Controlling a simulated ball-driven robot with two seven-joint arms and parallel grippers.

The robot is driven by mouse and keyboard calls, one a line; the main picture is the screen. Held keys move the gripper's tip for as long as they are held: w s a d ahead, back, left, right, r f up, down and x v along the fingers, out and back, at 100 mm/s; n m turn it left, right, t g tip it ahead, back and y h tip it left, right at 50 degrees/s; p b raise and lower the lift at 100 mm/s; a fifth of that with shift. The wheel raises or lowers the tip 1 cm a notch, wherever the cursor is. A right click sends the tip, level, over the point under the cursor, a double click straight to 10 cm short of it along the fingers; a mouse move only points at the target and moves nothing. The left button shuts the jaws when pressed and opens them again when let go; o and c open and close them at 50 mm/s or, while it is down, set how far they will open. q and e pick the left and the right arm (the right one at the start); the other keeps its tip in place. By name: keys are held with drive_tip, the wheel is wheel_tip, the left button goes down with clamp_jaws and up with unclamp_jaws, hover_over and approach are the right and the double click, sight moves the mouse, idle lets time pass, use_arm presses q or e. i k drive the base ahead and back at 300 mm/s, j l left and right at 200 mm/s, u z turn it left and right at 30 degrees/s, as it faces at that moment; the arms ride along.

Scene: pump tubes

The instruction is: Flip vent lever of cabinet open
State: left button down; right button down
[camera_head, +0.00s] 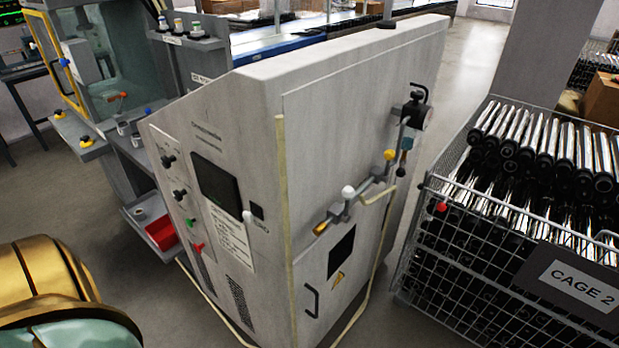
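The grey cabinet (345,120) stands upright in the middle of the view, its front panel facing left and its side panel facing right. A black fitting with a curved handle (414,108) sits higher up. No label marks which one is the vent lever, and I cannot tell its position. Neither of my grippers is in view.
A wire cage marked CAGE 2 (432,252) full of dark tubes stands close on the right, leaving a narrow floor gap beside the cabinet. A workstation with a red bin (162,232) is on the left. The floor in front is clear.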

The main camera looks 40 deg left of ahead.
sight(348, 192)
drive_tip(key=u, duration=0.9)
